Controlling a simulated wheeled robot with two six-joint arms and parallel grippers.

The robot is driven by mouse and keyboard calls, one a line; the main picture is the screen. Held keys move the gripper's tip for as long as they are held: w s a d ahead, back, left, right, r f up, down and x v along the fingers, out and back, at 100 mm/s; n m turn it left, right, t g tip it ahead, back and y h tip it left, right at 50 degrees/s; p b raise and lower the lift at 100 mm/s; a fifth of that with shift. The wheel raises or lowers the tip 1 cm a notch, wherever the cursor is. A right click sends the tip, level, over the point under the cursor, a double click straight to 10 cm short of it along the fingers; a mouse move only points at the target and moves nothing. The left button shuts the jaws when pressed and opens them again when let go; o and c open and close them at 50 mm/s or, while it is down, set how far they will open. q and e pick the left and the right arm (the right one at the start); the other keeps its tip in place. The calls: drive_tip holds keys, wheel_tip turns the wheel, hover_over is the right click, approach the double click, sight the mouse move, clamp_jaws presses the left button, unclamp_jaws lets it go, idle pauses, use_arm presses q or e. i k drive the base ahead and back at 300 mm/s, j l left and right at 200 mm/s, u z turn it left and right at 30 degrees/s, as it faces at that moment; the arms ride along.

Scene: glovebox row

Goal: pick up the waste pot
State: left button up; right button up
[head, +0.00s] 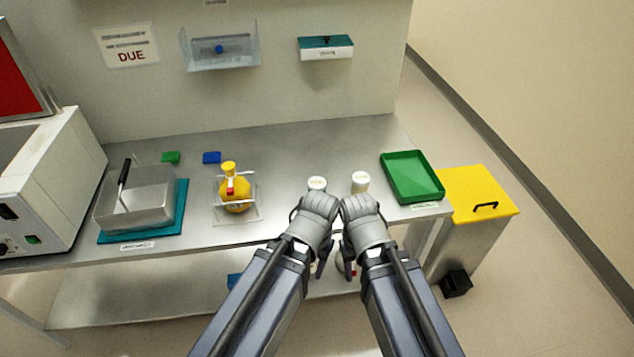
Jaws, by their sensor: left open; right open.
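Two small white lidded pots stand upright on the steel bench, one at the centre (317,183) and one just right of it (360,181). I cannot tell which is the waste pot; no label is readable. My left gripper (322,262) and my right gripper (348,262) hang side by side at the bench's front edge, on the near side of the pots. Both are open, and I see nothing held. A partly hidden white and red item shows behind the gripper fingers, lower down.
A yellow round flask (236,193) sits in a clear holder left of the pots. A green tray (412,177) lies to the right, beside a yellow-lidded bin (480,192). A metal box (137,200) on a teal mat stands left. The bench between flask and pots is clear.

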sight(361, 180)
drive_tip(key=l+u, duration=0.25)
drive_tip(key=l, duration=0.5)
drive_tip(key=k+l+u, duration=0.25)
drive_tip(key=l, duration=0.45)
drive_tip(key=i+l, duration=0.05)
drive_tip(key=i, duration=0.05)
